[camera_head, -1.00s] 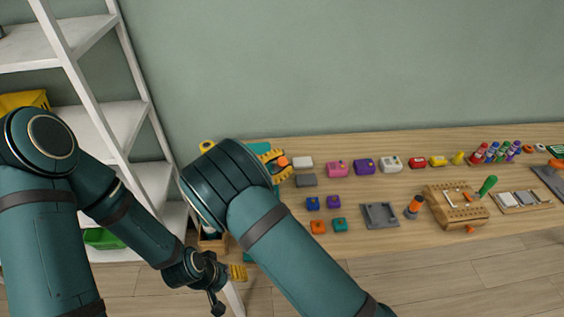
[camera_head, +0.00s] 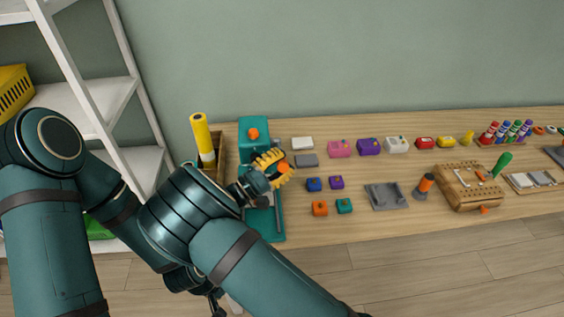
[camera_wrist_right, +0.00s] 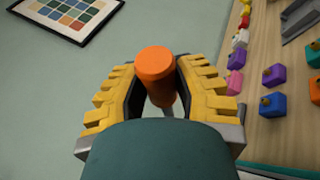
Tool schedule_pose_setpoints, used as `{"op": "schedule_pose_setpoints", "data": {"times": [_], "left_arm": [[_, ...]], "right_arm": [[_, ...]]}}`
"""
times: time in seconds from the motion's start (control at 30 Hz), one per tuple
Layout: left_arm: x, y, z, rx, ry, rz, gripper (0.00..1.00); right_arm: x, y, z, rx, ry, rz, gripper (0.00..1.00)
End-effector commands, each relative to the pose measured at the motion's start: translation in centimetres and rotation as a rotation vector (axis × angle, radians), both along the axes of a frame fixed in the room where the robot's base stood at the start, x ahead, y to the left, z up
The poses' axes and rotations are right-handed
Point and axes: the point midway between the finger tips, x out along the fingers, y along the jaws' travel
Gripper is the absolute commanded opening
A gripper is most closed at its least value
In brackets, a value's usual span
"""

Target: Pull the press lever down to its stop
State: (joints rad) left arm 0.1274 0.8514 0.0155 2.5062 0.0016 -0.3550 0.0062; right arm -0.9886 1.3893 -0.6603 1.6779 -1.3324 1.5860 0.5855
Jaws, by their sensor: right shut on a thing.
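The teal press (camera_head: 256,122) stands at the left end of the workbench, with an orange part on its upper face. My right gripper (camera_head: 277,167) is in front of the press, its yellow fingers shut on the orange knob of the press lever. In the right wrist view the orange lever knob (camera_wrist_right: 154,72) sits between the two yellow fingers (camera_wrist_right: 160,98), with a short piece of grey rod below it. My right arm hides part of the press. My left arm reaches down behind the right arm, and its fingers are hidden.
A wooden box (camera_head: 217,148) with a yellow roll (camera_head: 201,134) stands left of the press. Several small coloured blocks, a grey tray (camera_head: 386,196) and a wooden fixture (camera_head: 468,188) lie to the right. A white shelf (camera_head: 112,101) stands at the left.

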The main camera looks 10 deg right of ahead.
Motion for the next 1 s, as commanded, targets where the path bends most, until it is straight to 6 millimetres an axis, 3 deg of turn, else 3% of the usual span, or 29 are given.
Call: {"op": "schedule_pose_setpoints", "data": {"times": [0.43, 0.47, 0.5, 0.53, 0.87, 1.0], "left_arm": [[-0.1, 0.0, -0.2, 0.0, 0.002, -0.002, 0.63], [-0.1, 0.0, -0.2, 0.0, 0.002, -0.002, 0.63], [-0.1, 0.0, -0.2, 0.0, 0.002, -0.002, 0.63], [-0.1, 0.0, -0.2, 0.0, 0.002, -0.002, 0.63], [0.0, 0.0, -0.2, 0.0, 0.001, -0.001, 0.63], [0.0, 0.0, -0.2, 0.0, 0.001, -0.001, 0.63]], "right_arm": [[0.0, 0.0, -0.2, 0.001, -0.009, 0.0, 0.0], [0.0, 0.0, -0.2, 0.0, -0.008, 0.0, 0.41], [0.0, 0.0, -0.2, 0.0, -0.008, 0.0, 0.55], [0.0, 0.0, -0.2, 0.0, -0.008, 0.0, 0.61], [0.0, 0.0, 0.1, 0.001, -0.009, 0.0, 0.61], [0.0, 0.0, 1.4, 0.002, -0.012, 0.0, 0.61]]}}
